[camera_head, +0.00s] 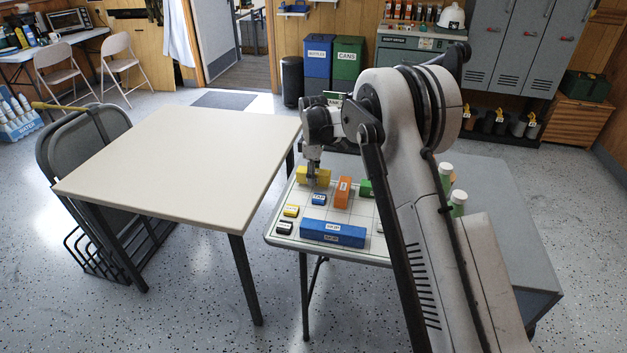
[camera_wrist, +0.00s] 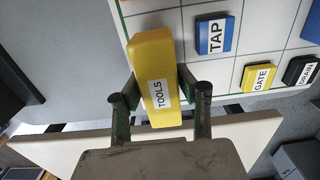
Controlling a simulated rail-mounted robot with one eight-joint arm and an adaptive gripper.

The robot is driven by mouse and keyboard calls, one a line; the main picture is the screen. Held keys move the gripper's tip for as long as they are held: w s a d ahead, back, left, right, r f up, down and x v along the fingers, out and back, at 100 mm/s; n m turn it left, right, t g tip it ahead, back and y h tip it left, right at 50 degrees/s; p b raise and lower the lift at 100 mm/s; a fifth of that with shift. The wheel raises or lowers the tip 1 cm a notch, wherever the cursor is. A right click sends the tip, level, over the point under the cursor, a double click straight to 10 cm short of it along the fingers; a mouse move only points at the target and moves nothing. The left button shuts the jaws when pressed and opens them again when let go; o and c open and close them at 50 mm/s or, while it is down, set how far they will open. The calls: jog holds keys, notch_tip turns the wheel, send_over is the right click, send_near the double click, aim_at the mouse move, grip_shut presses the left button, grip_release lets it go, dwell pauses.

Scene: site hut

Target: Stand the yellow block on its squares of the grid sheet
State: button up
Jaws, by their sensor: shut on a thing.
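The yellow block (camera_wrist: 152,62), labelled TOOLS, sits between the two fingers of my gripper (camera_wrist: 160,92) in the wrist view. My gripper is shut on it across its narrow sides. In the head view the yellow block (camera_head: 313,176) is at the far left corner of the grid sheet (camera_head: 287,212), under my gripper (camera_head: 312,172). The grid sheet (camera_wrist: 184,65) has dark lines on white. In the wrist view the block overlaps the sheet's edge. I cannot tell whether it touches the sheet.
On the sheet are a blue TAP block (camera_head: 319,199), a small yellow GATE block (camera_head: 291,210), a black DRAIN block (camera_head: 284,227), an orange block (camera_head: 343,191), a long blue block (camera_head: 333,233) and a partly hidden green block (camera_head: 366,187). A bare cream table (camera_head: 185,160) stands to the left.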

jog(key=shift+f, duration=0.7)
jog(key=shift+f, duration=0.2)
jog(key=o, duration=1.2)
jog(key=shift+r, duration=0.1)
